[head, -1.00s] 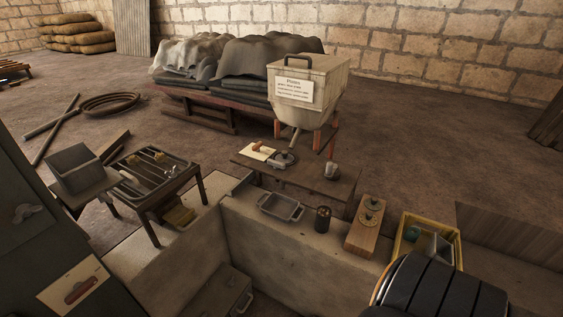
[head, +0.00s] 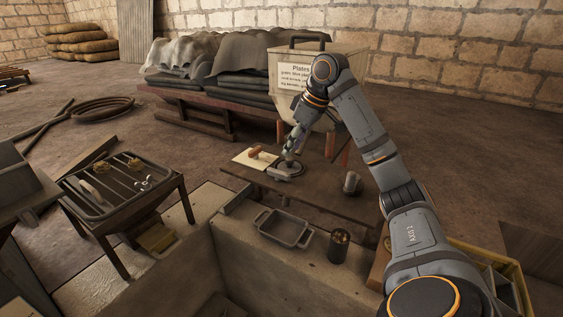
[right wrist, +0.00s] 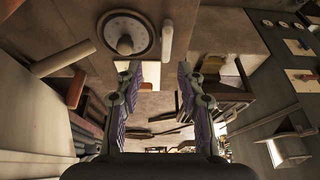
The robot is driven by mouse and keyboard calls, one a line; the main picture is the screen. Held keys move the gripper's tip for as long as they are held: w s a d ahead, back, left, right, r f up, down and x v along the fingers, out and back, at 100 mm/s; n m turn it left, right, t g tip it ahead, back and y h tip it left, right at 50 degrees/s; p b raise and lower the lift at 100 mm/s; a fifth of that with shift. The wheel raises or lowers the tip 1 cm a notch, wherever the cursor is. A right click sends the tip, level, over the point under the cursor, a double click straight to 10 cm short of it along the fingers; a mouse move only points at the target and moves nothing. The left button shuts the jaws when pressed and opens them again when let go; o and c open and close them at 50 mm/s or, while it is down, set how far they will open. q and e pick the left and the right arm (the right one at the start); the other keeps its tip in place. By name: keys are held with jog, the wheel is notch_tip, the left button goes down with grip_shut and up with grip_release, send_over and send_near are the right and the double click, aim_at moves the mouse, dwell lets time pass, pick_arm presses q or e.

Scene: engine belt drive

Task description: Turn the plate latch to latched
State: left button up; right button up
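On the low wooden table (head: 325,199) lies a dark round disc (head: 292,168) with a pale knob; in the right wrist view the disc (right wrist: 112,45) is at the top. A short grey bar (head: 279,176) lies against its edge, and this bar (right wrist: 168,30) also shows in the wrist view. It may be the plate latch; I cannot read its position. A cream plate (head: 240,157) with an orange handle (head: 255,152) is just left of them. My right gripper (head: 290,156) is over the disc; in the wrist view its fingers (right wrist: 158,72) are apart with nothing between them. My left gripper is out of view.
A labelled hopper (head: 345,65) stands close behind the table, near my right arm. A metal cup (head: 352,183) is on the table's right. A grey tray (head: 284,229) and a dark can (head: 339,245) sit on the ledge in front. A slatted stand (head: 118,185) is at left.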

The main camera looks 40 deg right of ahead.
aim_at(280, 171)
jog(key=x, duration=0.2)
jog(key=b+x, duration=0.1)
jog(key=x, duration=0.1)
jog(key=a+x, duration=0.1)
jog(key=x, duration=0.1)
jog(key=shift+s, duration=0.25)
jog(key=x, duration=0.2)
jog(key=shift+w+f, duration=0.1)
jog(key=shift+f, duration=0.3)
jog(key=shift+w+f, duration=0.1)
jog(key=shift+f, duration=0.05)
jog(key=shift+c, duration=1.5)
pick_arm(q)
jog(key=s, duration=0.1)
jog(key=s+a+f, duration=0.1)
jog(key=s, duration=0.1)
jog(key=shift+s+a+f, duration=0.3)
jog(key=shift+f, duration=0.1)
pick_arm(e)
grip_shut()
